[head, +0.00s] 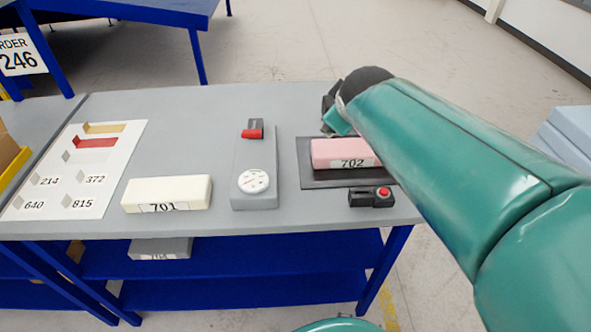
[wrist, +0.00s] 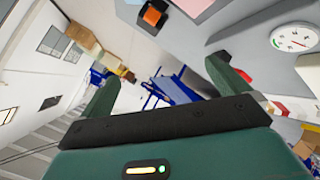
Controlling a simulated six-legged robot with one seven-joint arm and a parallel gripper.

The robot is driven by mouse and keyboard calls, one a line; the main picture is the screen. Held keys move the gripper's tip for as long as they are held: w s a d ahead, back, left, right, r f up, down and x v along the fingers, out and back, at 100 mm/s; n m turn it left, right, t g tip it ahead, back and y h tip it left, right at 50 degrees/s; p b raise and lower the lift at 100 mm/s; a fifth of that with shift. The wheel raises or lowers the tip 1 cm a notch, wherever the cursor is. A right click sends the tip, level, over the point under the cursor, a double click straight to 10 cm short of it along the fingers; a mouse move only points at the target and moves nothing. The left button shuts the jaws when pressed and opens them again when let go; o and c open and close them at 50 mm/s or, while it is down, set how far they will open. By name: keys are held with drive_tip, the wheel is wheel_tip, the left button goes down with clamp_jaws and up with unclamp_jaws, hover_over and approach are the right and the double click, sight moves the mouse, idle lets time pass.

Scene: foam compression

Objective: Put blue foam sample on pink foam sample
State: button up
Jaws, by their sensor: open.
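The pink foam sample (head: 342,152), labelled 702, lies on a dark plate (head: 318,181) at the right of the table. Part of a pink surface (wrist: 190,9) shows at the top of the wrist view. I see no clear blue foam sample on the table. My gripper (wrist: 167,86) has its two green fingers spread, with nothing between them. In the head view my gripper (head: 337,115) is mostly hidden behind my arm, just beyond the pink sample.
A cream block (head: 166,195) labelled 701 and a dial gauge device (head: 254,184) stand left of the plate. A small button box (head: 371,197) sits at the front. A sample card (head: 75,172) lies at left. Pale blue stacked shapes (head: 567,142) show at the right edge.

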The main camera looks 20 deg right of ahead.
drive_tip(key=s+a+f+m+g+y, duration=0.2)
drive_tip(key=s+a+f+m, duration=0.15)
drive_tip(key=s+a, duration=0.35)
drive_tip(key=s+a+f+m+g+y, duration=0.2)
drive_tip(key=s+a+f, duration=0.2)
drive_tip(key=s+a, duration=0.3)
drive_tip(key=w+d+r+n+g, duration=0.2)
drive_tip(key=w+d, duration=0.7)
drive_tip(key=w, duration=0.1)
drive_tip(key=w+d+r+n+g, duration=0.1)
drive_tip(key=w+d+r+n, duration=0.1)
drive_tip(key=w+d, duration=0.8)
drive_tip(key=w+d+f+n+t+y, duration=0.1)
drive_tip(key=d+f, duration=0.3)
drive_tip(key=d, duration=0.9)
drive_tip(key=d+f+n+y, duration=0.1)
drive_tip(key=d+f, duration=0.3)
drive_tip(key=d, duration=1)
drive_tip(key=shift+m, duration=0.25)
drive_tip(key=x, duration=1.3)
drive_tip(key=shift+w+a, duration=0.3)
drive_tip(key=shift+a, duration=0.05)
drive_tip(key=c, duration=1)
drive_tip(key=shift+r, duration=0.1)
